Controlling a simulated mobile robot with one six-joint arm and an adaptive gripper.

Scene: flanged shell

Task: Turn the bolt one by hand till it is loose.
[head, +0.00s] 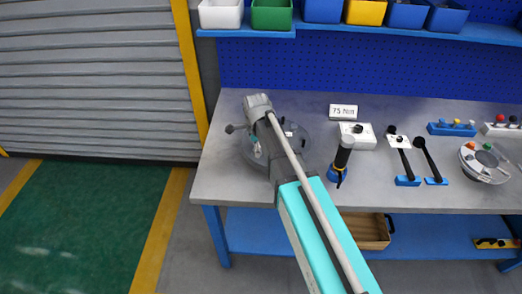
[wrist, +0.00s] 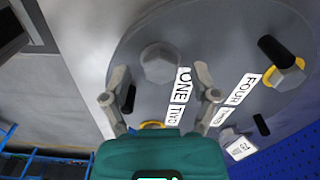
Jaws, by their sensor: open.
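Bolt one (wrist: 160,62) is a grey hex head on the round grey flanged shell (wrist: 215,30), beside the label ONE (wrist: 183,80). My gripper (wrist: 161,76) is open, its two fingers spread left and right of bolt one, with a gap on each side. The bolt head lies between and slightly past the fingertips in the wrist view; I cannot tell the depth between them. In the head view the shell (head: 250,150) sits at the bench's left end, mostly under my arm, which hides the bolt and fingertips.
Another bolt with a yellow ring (wrist: 288,76) sits by the label FOUR (wrist: 243,90). Black pegs (wrist: 260,125) stand on the shell. On the bench (head: 225,180), a black-handled tool (head: 343,155) stands right of my arm, with a 75 Nm sign (head: 343,111) behind it.

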